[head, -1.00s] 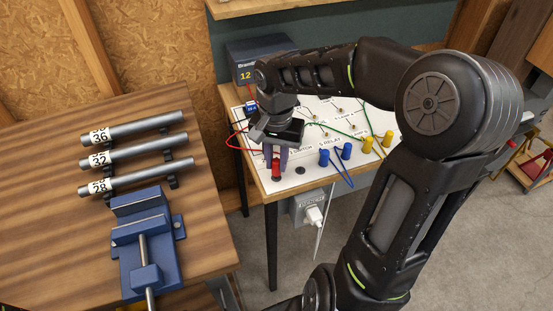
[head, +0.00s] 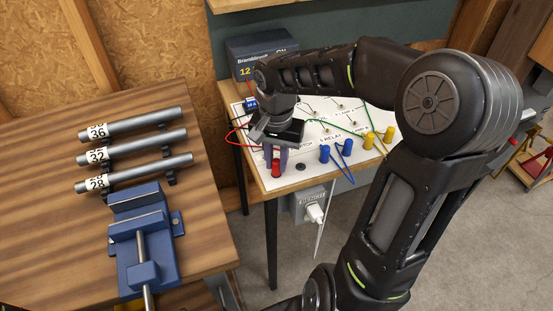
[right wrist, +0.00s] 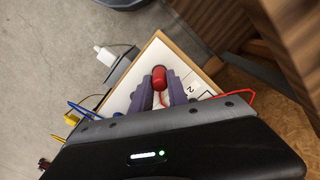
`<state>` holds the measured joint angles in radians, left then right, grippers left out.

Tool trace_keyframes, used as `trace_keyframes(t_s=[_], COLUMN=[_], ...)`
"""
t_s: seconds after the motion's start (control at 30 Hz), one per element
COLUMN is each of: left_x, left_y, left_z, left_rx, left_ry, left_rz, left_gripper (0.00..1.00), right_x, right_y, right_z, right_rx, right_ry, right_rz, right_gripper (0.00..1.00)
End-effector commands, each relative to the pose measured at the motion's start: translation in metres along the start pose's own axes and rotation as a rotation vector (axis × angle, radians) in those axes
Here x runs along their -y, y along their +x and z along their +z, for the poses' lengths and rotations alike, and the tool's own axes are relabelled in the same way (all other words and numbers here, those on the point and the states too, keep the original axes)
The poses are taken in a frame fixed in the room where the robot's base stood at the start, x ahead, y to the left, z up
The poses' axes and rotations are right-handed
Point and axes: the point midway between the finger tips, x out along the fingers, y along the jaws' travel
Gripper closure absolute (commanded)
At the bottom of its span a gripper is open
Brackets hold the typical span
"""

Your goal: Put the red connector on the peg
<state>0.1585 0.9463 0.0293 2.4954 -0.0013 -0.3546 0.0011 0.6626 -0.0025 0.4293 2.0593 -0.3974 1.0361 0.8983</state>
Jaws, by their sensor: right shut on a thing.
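The red connector (head: 276,169) is near the front left corner of the white board (head: 317,160). A red wire runs from it. My right gripper (head: 277,153) is shut on it from above. In the right wrist view the red connector (right wrist: 159,77) sits between the two purple-grey fingers (right wrist: 160,90), over the white board. I cannot tell whether its lower end touches the board. No peg shows clearly under it. A small dark round spot (head: 300,167) is on the board just right of the connector. My left gripper is out of view.
Blue connectors (head: 325,153) and yellow connectors (head: 369,140) with wires stand on the board to the right. A dark box (head: 246,60) is behind. A wooden bench with a blue vise (head: 143,240) and several metal rods (head: 137,150) is at left.

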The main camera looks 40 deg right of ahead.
Motion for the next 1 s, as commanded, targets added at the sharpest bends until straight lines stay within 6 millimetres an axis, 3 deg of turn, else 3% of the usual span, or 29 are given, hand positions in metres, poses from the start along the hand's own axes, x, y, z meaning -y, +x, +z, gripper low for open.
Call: trace_keyframes(t_s=[0.2,0.23,0.5,0.83,1.0], left_x=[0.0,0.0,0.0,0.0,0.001], left_y=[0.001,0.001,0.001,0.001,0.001], left_z=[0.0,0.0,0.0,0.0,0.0], left_rx=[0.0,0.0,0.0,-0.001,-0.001], left_ry=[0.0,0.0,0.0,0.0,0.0], left_rz=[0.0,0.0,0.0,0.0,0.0], left_gripper=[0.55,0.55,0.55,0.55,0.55], right_x=[0.0,0.0,0.0,0.0,0.0], right_y=[0.001,0.001,0.001,-0.002,-0.018], right_z=[0.0,0.0,0.0,0.0,-0.001], right_rx=[0.0,0.0,0.0,-0.001,-0.004], right_ry=[0.0,0.0,0.0,0.0,0.001], right_rz=[0.0,0.0,0.0,0.0,-0.001], right_gripper=[1.0,0.78,0.56,0.55,0.55])
